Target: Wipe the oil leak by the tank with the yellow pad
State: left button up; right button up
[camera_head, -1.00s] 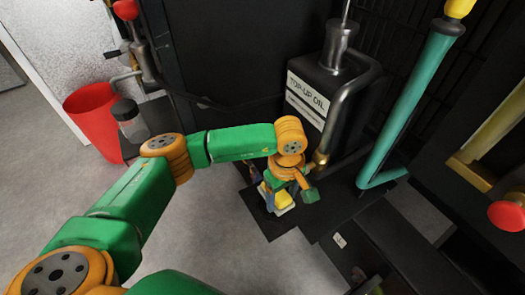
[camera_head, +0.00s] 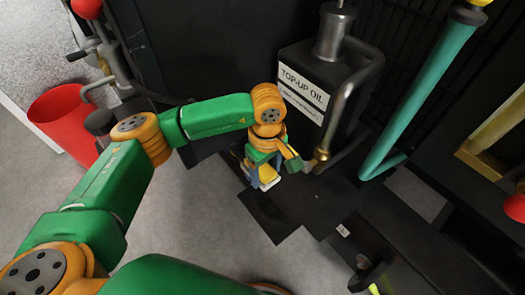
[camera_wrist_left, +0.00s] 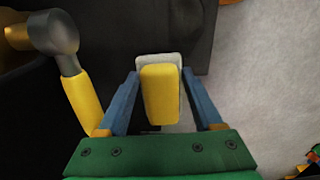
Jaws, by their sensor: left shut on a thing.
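The yellow pad (camera_head: 269,173) has a pale grey-white underside and shows below my left gripper (camera_head: 263,178). In the left wrist view the pad (camera_wrist_left: 161,93) sits between the two blue fingers of my left gripper (camera_wrist_left: 160,76), which is shut on it. The black oil tank (camera_head: 303,60), labelled "TOP-UP OIL", stands just behind and right of the gripper. The pad is low over the dark plate (camera_head: 275,220) in front of the tank. I cannot make out the oil leak, and cannot tell whether the pad touches the surface. My right gripper is not in view.
A metal pipe (camera_head: 348,98) runs down the tank's right side. A teal pipe (camera_head: 420,90) stands further right. A red bin (camera_head: 65,118) stands at the left on open grey floor. Dark stepped housing (camera_head: 350,245) lies at lower right.

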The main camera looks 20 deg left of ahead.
pick_arm(q)
jog(key=shift+s+r, duration=0.1)
jog(key=shift+r, duration=0.6)
notch_tip(320, 180, up, 2)
jog(key=shift+r+p, duration=0.1)
jog(key=shift+p, duration=0.95)
jog(key=shift+r+p, duration=0.7)
jog(key=shift+r, duration=0.4)
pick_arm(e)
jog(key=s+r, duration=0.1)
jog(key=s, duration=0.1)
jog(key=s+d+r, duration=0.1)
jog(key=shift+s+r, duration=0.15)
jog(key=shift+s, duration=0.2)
